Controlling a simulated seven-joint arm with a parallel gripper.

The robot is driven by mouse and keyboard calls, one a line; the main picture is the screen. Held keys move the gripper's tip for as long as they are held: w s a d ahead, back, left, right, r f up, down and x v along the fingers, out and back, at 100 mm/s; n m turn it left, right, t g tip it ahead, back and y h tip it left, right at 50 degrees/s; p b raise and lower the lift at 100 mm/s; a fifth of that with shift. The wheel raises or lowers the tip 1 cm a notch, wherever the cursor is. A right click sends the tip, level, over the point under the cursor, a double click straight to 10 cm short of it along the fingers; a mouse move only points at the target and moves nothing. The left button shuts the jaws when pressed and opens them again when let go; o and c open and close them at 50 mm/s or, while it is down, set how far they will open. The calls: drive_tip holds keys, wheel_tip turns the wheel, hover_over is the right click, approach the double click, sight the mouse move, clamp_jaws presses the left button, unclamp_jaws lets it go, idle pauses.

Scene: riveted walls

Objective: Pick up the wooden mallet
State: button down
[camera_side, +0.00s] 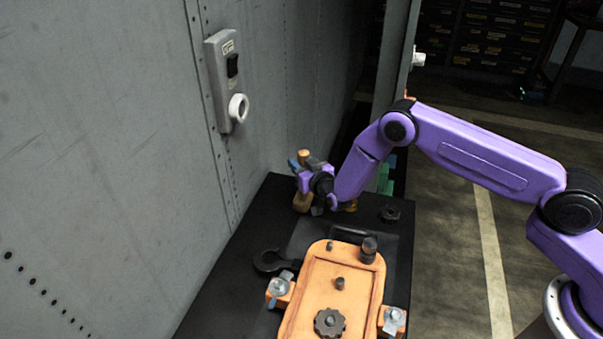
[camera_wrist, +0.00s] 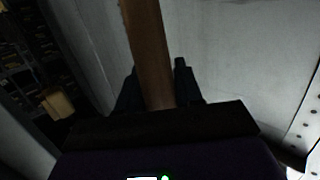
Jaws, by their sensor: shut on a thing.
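My gripper (camera_side: 302,170) is at the far end of the black table, close to the grey wall. In the wrist view its dark fingers (camera_wrist: 155,78) stand on both sides of a brown wooden shaft, part of the wooden mallet (camera_wrist: 147,40), and are shut on it. The shaft runs up out of the top of that view. In the side view, wood of the mallet (camera_side: 302,202) shows below my gripper, and a small wooden end shows above it. My gripper hides the middle part. I cannot tell whether the mallet touches the table.
An orange tray-like fixture (camera_side: 294,316) with knobs and clamps fills the near table (camera_side: 222,282). A black hook-shaped tool (camera_side: 268,262) lies left of it. A switch box (camera_side: 222,80) is on the riveted wall. Green items (camera_side: 386,178) stand behind my wrist. A pale block (camera_wrist: 58,104) shows in the wrist view.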

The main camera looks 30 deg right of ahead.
sight(300, 155)
drive_tip(key=shift+r, duration=1.55)
drive_tip(key=s+d+r, duration=0.3)
drive_tip(key=s+r, duration=0.6)
drive_tip(key=s, duration=0.4)
drive_tip(key=shift+s+d+r, duration=0.2)
drive_tip(key=shift+s+r, duration=0.05)
drive_tip(key=shift+r, duration=0.15)
drive_tip(key=c, duration=1.5)
unclamp_jaws()
clamp_jaws()
